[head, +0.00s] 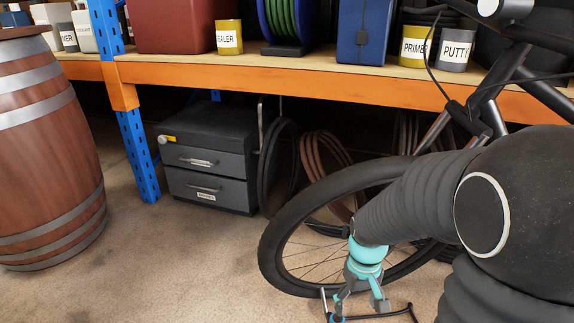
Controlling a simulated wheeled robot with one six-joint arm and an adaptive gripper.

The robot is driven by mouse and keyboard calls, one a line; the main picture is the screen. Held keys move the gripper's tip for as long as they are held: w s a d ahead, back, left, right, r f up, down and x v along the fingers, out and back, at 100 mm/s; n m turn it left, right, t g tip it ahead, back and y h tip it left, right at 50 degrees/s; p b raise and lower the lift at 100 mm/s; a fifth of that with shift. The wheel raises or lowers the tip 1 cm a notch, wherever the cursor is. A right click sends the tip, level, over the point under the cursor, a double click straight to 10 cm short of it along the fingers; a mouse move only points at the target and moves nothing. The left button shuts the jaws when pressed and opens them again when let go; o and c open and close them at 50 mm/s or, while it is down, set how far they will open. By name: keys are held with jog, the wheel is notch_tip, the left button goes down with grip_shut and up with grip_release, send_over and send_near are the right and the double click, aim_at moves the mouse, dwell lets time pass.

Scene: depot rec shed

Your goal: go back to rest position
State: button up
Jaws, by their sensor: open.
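My gripper (358,300) hangs at the end of my dark, ribbed arm at the lower right of the head view. It points down in front of a bicycle wheel (272,250). Its fingers are apart and I see nothing held between them. A thin dark bar with a bend (400,312) shows just beside and below the fingers; I cannot tell whether they touch it. My arm hides part of the wheel and the bicycle frame (530,85).
A wooden barrel (45,150) stands at the left. An orange-beamed shelf (300,83) with cans and cases runs across the back. Beneath it are a grey drawer cabinet (208,160) and hanging hoses (325,165). The floor (170,260) between barrel and wheel is clear.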

jog(key=s+r+m+t+p, duration=0.1)
jog(key=s+r+t+p, duration=0.2)
jog(key=r, duration=1)
jog(key=s+r+m+t+p, duration=0.1)
jog(key=s+r+t+p, duration=0.2)
jog(key=s+r, duration=0.5)
notch_tip(320, 180, up, 6)
jog(key=shift+s+f+t+p, duration=0.2)
jog(key=shift+t+p, duration=0.1)
jog(key=shift+p, duration=0.45)
jog(key=shift+a, duration=0.1)
